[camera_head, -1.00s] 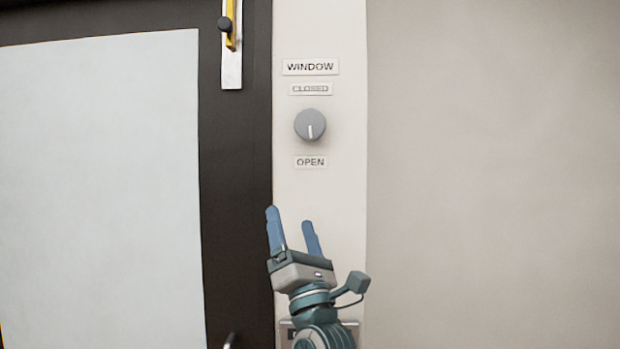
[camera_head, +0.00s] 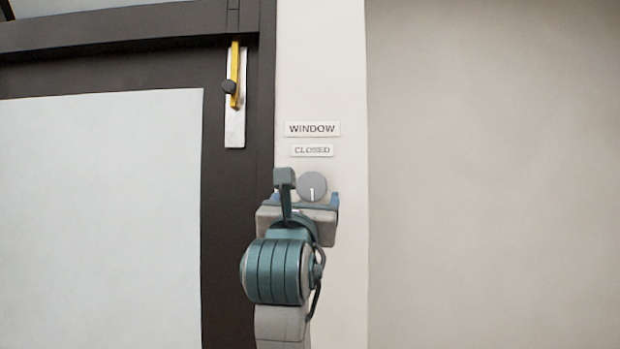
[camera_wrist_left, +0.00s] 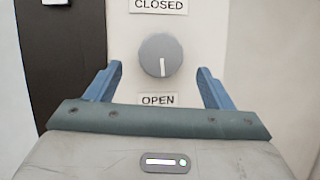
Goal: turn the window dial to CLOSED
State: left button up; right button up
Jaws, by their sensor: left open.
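The window dial is a round grey knob (camera_head: 312,184) on a pale wall strip, with its white mark pointing down. In the left wrist view the dial (camera_wrist_left: 160,56) shows whole, its mark toward the OPEN label (camera_wrist_left: 158,100). The CLOSED label (camera_head: 312,150) is above the dial, under the WINDOW label (camera_head: 313,129). My left gripper (camera_head: 306,199) is in front of the wall, just below the dial in the head view. In the wrist view its blue fingers (camera_wrist_left: 158,82) are open, one on each side of the dial, with nothing between them gripped. My right gripper is not in view.
A dark frame with a pale panel (camera_head: 100,220) is to the left. A white plate with a yellow lever (camera_head: 236,75) is mounted on it, above and left of the dial. The wall (camera_head: 490,180) to the right is bare.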

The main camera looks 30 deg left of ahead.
aim_at(311, 189)
pick_arm(q)
jog(key=p+x, duration=0.1)
jog(key=x, duration=0.3)
jog(key=shift+a+r+p, duration=0.1)
jog(key=shift+r+p, duration=0.05)
jog(key=shift+p, duration=0.25)
jog(key=shift+w+a+r, duration=0.1)
jog(key=shift+w, duration=0.2)
jog(key=shift+w, duration=0.1)
jog(key=c, duration=1)
